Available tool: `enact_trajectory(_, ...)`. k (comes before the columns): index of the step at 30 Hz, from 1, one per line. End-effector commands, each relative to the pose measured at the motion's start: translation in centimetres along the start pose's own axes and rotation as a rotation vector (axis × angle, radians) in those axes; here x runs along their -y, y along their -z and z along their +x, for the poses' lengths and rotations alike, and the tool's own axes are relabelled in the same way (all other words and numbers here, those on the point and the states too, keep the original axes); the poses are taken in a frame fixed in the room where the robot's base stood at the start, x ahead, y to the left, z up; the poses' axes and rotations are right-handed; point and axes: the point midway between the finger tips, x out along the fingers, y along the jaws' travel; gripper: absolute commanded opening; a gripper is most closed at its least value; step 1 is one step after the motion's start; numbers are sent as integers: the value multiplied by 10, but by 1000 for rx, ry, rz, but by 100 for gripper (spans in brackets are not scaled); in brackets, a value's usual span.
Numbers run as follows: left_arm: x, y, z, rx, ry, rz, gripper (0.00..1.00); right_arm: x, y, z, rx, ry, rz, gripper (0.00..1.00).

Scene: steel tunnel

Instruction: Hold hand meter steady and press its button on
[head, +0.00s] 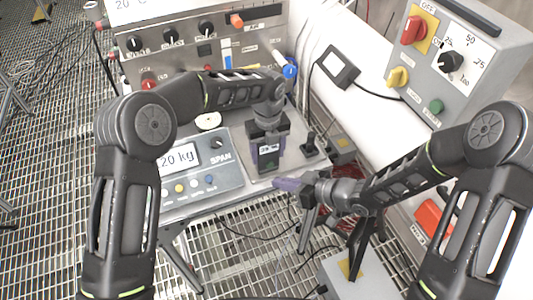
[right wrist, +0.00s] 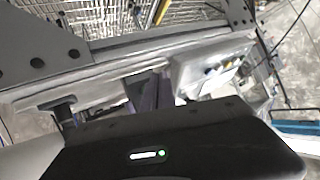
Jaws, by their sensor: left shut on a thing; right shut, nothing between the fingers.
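The hand meter (head: 268,161) is a small dark upright device with a little lit display in the head view. My left gripper (head: 269,150) is shut on it from above, with a purple finger along each side. A small green spot, possibly the button, shows on its lower front. My right gripper (head: 280,184) is shut and empty, its purple fingertips just below and right of the meter, apart from it in the picture. In the right wrist view my own dark gripper housing fills the bottom, and I cannot make out the meter for certain.
A grey scale box (head: 225,184) reading 20 kg stands left of the meter. A knobbed panel (head: 185,55) is behind. A grey switch box (head: 483,75) with a red switch is at upper right. A black joystick (head: 310,147) stands close right of the meter. Grated floor lies below.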

Motion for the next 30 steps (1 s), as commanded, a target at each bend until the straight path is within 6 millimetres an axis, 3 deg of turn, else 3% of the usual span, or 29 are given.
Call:
enact_trajectory(9,0,0,0,1,0,0,13,13,-12,-18,-1,0,0,0)
enact_trajectory(28,0,0,0,1,0,0,13,13,-13,-18,0,0,0,0)
enact_trajectory(29,0,0,0,1,0,-1,63,13,-12,-18,0,0,0,0)
enact_trajectory(30,0,0,0,1,0,-1,67,13,-12,-18,0,0,0,0)
